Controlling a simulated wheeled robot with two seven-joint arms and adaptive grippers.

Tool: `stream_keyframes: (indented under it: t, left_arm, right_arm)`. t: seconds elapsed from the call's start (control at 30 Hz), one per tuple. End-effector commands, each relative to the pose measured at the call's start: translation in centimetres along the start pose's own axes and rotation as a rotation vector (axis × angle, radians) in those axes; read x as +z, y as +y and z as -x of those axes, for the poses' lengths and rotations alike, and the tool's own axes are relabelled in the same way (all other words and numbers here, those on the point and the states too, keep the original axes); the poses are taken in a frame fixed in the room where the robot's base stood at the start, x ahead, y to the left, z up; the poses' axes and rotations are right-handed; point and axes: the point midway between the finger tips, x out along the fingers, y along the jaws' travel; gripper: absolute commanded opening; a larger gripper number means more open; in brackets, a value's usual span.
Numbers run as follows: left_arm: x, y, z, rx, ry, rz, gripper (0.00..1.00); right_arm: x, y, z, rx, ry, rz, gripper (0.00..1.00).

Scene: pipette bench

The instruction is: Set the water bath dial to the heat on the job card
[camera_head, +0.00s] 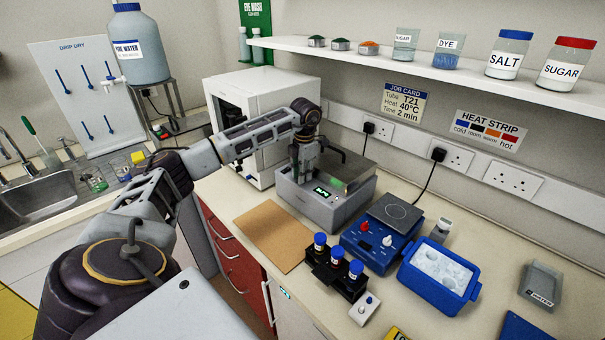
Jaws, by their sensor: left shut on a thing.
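The water bath (332,206) is a grey box with a clear-topped tank, standing on the bench at the middle of the head view. A small green-lit display (322,192) shows on its front, too small to read. My left gripper (297,176) reaches down at the bath's front left side and is shut on the dial, which its fingers hide. The job card (404,104) on the back wall reads Tube T21, Heat 40°C, Time 2 min. My right gripper is not in view.
A brown board (268,236) lies in front of the bath. A white cabinet (262,102) stands behind my left arm.

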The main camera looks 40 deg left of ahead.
Motion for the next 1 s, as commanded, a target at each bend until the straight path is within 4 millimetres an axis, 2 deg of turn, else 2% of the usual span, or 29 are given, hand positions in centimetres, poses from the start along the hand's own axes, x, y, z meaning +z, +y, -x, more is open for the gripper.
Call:
stream_keyframes:
  t: [0.4,0.97,1.0]
  left_arm:
    - [-0.02,0.24,0.15,0.004,-0.019,-0.210,0.00]
    - [0.02,0.27,0.20,0.005,-0.023,-0.243,0.00]
    - [0.02,0.27,0.21,0.005,-0.023,-0.243,0.28]
  right_arm:
    - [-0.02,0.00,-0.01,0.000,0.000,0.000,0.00]
    - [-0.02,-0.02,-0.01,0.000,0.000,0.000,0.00]
    - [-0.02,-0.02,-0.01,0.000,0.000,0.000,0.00]
